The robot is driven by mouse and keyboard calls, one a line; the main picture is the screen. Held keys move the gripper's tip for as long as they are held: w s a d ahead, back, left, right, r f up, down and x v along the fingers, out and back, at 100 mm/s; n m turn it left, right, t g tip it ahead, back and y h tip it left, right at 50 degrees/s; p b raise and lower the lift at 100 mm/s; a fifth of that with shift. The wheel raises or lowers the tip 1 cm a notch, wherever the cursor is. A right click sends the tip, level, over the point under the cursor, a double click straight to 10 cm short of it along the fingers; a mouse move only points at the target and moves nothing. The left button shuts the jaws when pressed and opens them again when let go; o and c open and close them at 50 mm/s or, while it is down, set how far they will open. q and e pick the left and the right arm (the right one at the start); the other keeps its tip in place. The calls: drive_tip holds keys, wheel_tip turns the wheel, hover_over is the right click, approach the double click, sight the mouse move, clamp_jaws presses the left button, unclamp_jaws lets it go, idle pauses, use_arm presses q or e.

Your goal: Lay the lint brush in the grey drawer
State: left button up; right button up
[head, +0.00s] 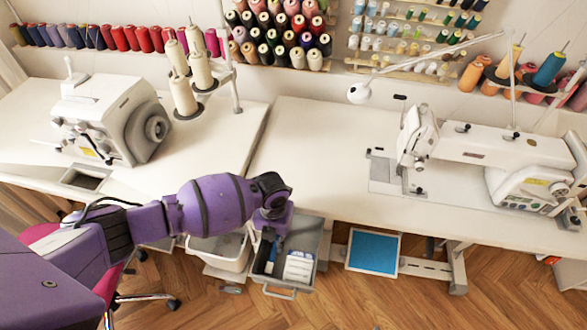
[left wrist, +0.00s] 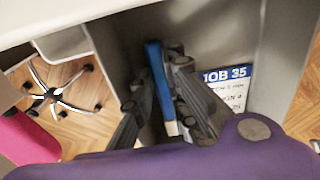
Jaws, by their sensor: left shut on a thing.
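The grey drawer (head: 318,245) is pulled out below the table edge, and its inner wall (left wrist: 215,45) fills the left wrist view. My left gripper (head: 270,238) points down into the drawer, at its left part. In the left wrist view the gripper (left wrist: 160,108) is shut on the lint brush (left wrist: 158,75), a long blue piece with a pale lower end. The brush stands steeply between the fingers, inside the drawer walls. Whether it touches the drawer floor I cannot tell. My right gripper is out of view.
A white card or box with a blue "JOB 35" band (head: 298,266) (left wrist: 228,88) lies in the right part of the drawer. A white bin (head: 215,248) stands left of it, a blue-topped panel (head: 373,251) right. Sewing machines stand on the table (head: 320,150) above.

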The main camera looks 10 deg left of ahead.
use_arm(q)
drive_tip(key=o, duration=0.9)
wheel_tip(320, 180, up, 12)
drive_tip(key=shift+w+d+r, duration=0.1)
drive_tip(key=shift+d+r, duration=0.05)
idle(0.6)
